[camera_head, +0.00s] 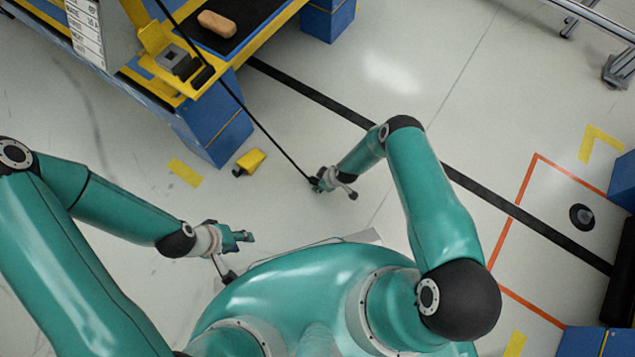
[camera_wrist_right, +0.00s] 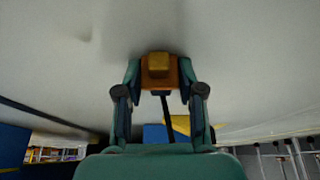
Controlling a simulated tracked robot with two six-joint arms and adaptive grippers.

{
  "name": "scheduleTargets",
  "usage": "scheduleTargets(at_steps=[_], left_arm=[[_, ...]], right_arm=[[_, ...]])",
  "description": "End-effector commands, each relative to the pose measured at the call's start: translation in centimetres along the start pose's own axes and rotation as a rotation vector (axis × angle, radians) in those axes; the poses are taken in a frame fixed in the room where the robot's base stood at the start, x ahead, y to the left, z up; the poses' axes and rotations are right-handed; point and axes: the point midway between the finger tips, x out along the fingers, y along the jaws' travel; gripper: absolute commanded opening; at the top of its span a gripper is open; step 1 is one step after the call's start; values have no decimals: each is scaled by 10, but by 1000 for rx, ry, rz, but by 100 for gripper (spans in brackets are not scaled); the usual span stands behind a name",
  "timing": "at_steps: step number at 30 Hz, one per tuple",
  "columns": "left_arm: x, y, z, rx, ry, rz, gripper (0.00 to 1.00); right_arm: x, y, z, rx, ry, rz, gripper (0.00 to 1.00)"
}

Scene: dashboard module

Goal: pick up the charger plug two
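In the right wrist view an orange-and-yellow block (camera_wrist_right: 158,70) with a black cable (camera_wrist_right: 166,103) sits between the fingertips of my right gripper (camera_wrist_right: 158,78). The fingers touch it on both sides, and it looks like a charger plug. In the head view the right gripper (camera_head: 325,182) is over the floor at the centre, where the taut black cable (camera_head: 250,115) from the upper left ends. The plug itself is hidden there. My left gripper (camera_head: 235,240) is lower left, apart from the cable; its fingers are too small to judge.
A blue-and-yellow workbench (camera_head: 215,120) stands upper left, with a tan block (camera_head: 217,24) on its black mat. A yellow object (camera_head: 250,161) with a dark end lies on the floor beside it. A metal rail frame (camera_head: 600,20) is upper right. The floor between is mostly clear.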

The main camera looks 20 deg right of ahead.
Motion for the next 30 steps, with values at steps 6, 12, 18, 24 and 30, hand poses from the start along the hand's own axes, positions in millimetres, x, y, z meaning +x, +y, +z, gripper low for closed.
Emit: scheduleTargets(at_steps=[6,12,18,24,30], left_arm=[[0,0,0,0,0,0,40],[-1,0,0,0,0,0,40],[-12,4,0,0,0,0,40],[-31,11,0,0,0,0,40],[-43,15,0,0,0,0,40]], right_arm=[[0,0,0,-1,0,0,0],[-1,0,-1,-1,0,0,0],[-20,1,-9,-3,1,1,0],[-56,1,-24,-2,1,1,0],[-84,0,-36,-3,1,0,0]])
